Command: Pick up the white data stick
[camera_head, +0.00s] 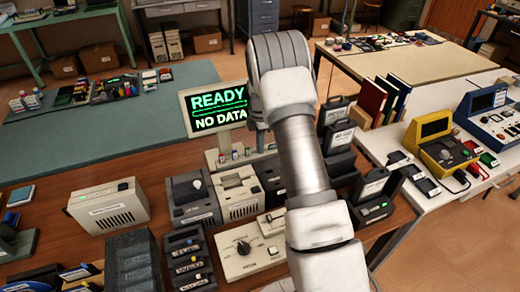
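I cannot make out the white data stick for sure. Several small sticks with coloured tops stand in a pale holder (239,155) below the lit display, too small to tell apart, and my arm hides the holder's right end. The display (216,109) reads "READY" and "NO DATA" in green and white. My arm rises from the bottom of the picture over the middle of the bench, and its upper links cover much of the area behind. My gripper does not show, so its fingers and anything in them are hidden.
The brown bench (150,171) holds a beige box (109,206), grey devices (193,198), a control panel with a knob (246,246) and dark trays. A green-topped table (75,143) is behind left. A white table with a yellow device (441,145) stands right. Open floor shows far right.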

